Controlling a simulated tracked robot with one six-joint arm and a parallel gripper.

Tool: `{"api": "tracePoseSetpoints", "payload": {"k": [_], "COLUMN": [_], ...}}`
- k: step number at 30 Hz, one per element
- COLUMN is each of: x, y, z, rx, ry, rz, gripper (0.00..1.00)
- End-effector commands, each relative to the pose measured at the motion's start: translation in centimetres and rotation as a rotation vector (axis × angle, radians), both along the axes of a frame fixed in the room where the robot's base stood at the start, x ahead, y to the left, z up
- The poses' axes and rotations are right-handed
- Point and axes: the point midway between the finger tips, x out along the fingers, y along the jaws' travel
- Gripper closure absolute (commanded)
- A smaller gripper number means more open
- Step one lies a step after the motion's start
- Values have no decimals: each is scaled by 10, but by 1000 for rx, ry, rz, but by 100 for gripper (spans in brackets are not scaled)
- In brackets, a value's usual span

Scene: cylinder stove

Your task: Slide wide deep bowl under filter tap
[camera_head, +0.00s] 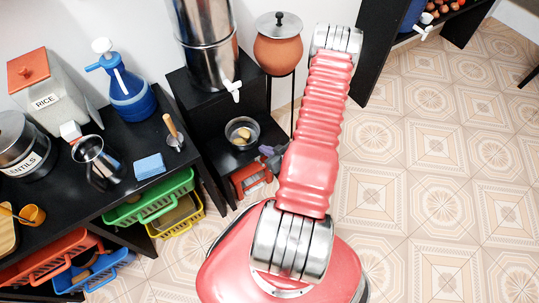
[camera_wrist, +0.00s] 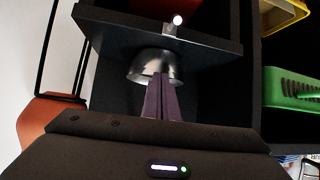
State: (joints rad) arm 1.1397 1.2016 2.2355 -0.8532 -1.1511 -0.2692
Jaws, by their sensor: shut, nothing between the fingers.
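The wide metal bowl (camera_head: 242,132) sits on the low black shelf in front of the filter, with something yellowish in it. In the wrist view the bowl (camera_wrist: 150,65) is straight ahead of my fingers. The steel filter (camera_head: 207,45) stands on the higher black stand, and its white tap (camera_head: 232,88) sticks out above and slightly left of the bowl in the head view. My gripper (camera_head: 272,153) is at the bowl's right front side. Its purple fingers (camera_wrist: 162,80) are shut and empty, their tips overlapping the bowl's edge; I cannot tell whether they touch it.
A red crate (camera_head: 250,177) is under the low shelf. The black counter (camera_head: 120,190) at left holds a blue jug (camera_head: 130,95) and canisters, with green (camera_head: 150,200) and yellow baskets below.

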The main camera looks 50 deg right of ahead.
Motion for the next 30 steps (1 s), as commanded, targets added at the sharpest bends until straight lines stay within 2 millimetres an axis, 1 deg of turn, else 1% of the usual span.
{"api": "tracePoseSetpoints", "payload": {"k": [1,12,18,30], "x": [6,52,51,50], "y": [0,-7,-8,-7], "z": [0,0,-13,-19], "rx": [-2,-2,1,3], "ry": [-1,-1,0,7], "rz": [4,3,-1,1], "gripper": [100,100,100,100]}}
